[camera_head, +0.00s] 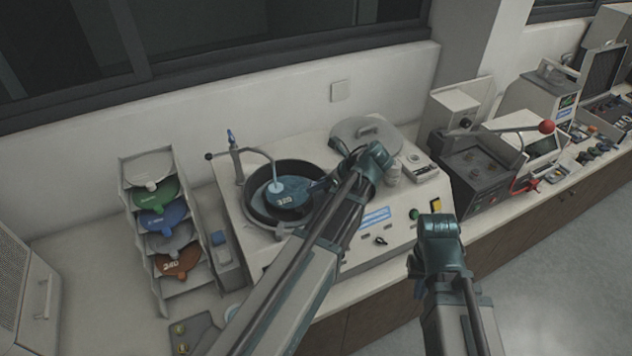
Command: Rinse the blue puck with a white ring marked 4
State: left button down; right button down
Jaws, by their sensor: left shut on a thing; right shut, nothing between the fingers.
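My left gripper (325,184) reaches over the right side of the round dark bowl (256,208) of the polishing machine. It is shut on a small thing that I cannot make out. A dark blue disc marked 320 (288,200) lies in the bowl. The curved tap (262,153) hangs over it, with a pale blue stream or splash (276,187) below its spout. The blue puck with a white ring marked 4 cannot be made out. My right gripper (438,228) is shut and empty, in front of the counter's right part.
A rack (163,290) of coloured discs stands left of the machine. The round grey lid (365,132) lies behind my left gripper. A press with a red-knobbed lever (546,127) stands to the right. The floor (545,290) at right is clear.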

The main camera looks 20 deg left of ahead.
pick_arm(q)
jog(key=shift+w+a+f+b, duration=0.2)
jog(key=shift+a+f+b, duration=0.35)
jog(key=shift+a, duration=1.6)
jog(key=shift+w+a+f+b, duration=0.2)
jog(key=shift+a+f+b, duration=0.35)
jog(key=shift+a, duration=1.55)
jog(key=shift+w+a+f+b, duration=0.2)
jog(key=shift+a+f+b, duration=0.35)
jog(key=shift+a, duration=1.6)
jog(key=shift+s+d+r+p, duration=0.2)
jog(key=shift+d, duration=0.95)
jog(key=shift+s+d+r+p, duration=0.2)
jog(key=shift+s+d+p, duration=0.05)
jog(key=shift+d, duration=0.9)
jog(key=shift+s+d+r+p, duration=0.2)
jog(key=shift+d, duration=0.95)
jog(key=shift+r, duration=0.1)
jog(key=shift+s+d+r+p, duration=0.1)
jog(key=shift+d+r+p, duration=0.15)
jog(key=shift+r+p, duration=0.3)
jog(key=shift+d+r+p, duration=0.25)
jog(key=shift+r+p, duration=0.2)
jog(key=shift+p, duration=0.05)
jog(key=shift+p+v, duration=1.45)
jog(key=shift+v, duration=0.3)
jog(key=shift+a+r, duration=0.1)
jog(key=shift+a, duration=0.15)
